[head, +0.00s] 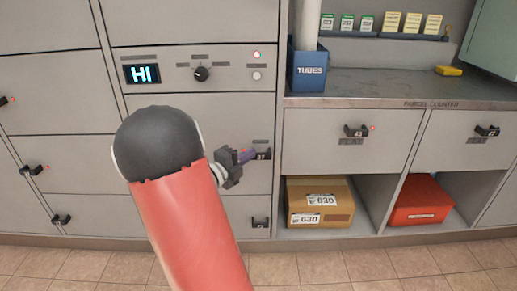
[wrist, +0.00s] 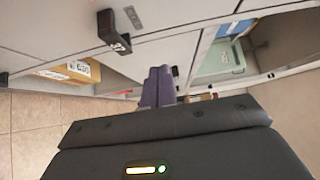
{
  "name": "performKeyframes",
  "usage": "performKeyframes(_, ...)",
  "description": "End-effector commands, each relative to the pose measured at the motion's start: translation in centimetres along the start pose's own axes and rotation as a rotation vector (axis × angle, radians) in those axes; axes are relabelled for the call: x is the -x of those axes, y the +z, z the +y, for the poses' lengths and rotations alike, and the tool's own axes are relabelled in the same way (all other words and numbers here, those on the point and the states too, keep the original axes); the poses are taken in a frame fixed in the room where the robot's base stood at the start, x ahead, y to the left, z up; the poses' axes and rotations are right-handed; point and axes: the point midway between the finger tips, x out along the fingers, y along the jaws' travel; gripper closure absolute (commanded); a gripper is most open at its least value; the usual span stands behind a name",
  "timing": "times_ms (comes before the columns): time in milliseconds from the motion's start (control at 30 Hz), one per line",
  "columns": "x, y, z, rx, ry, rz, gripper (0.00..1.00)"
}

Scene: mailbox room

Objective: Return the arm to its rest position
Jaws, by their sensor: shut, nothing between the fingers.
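My red arm with its black rounded joint reaches up from the bottom of the head view. My gripper (head: 246,156) is at its far side, close to the black handle (head: 263,154) of a grey locker door. Its purple fingers are together and empty, also in the wrist view (wrist: 158,82). There the black handle (wrist: 114,30) is up and left of the fingertips, apart from them. My arm hides part of the locker fronts behind it.
At right are a parcel counter (head: 385,88), a blue tubes bin (head: 307,72), a cardboard box (head: 320,203) and a red box (head: 421,200). Tiled floor (head: 350,268) is clear in front.

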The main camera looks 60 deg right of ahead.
Motion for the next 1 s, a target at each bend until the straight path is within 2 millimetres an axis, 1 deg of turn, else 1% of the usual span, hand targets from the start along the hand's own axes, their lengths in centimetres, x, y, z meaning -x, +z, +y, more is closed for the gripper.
performKeyframes(33, 0.7, 0.1, -0.1, 0.0, 0.0, -0.003, 1.0)
performKeyframes(100, 1.4, 0.1, 0.0, 0.0, 0.0, -0.001, 1.0)
performKeyframes(200, 1.9, 0.1, 0.0, 0.0, 0.0, -0.001, 1.0)
performKeyframes(467, 2.1, 0.0, 0.0, -0.004, 0.001, 0.001, 1.0)
performKeyframes(567, 2.6, -0.6, -0.3, -0.084, 0.032, 0.02, 1.0)
performKeyframes(667, 4.1, -2.4, -0.7, -0.322, 0.122, 0.086, 1.0)
performKeyframes(767, 7.2, -4.9, -0.7, -0.707, 0.267, 0.21, 1.0)
performKeyframes(800, 8.8, -5.9, -0.6, -0.882, 0.331, 0.279, 1.0)
performKeyframes(867, 11.4, -7.2, -0.2, -1.137, 0.427, 0.396, 1.0)
performKeyframes(900, 13.3, -8.0, 0.0, -1.302, 0.487, 0.486, 1.0)
performKeyframes(967, 16.2, -9.0, 0.2, -1.535, 0.573, 0.638, 1.0)
performKeyframes(1000, 18.3, -9.5, 0.3, -1.68, 0.628, 0.751, 1.0)
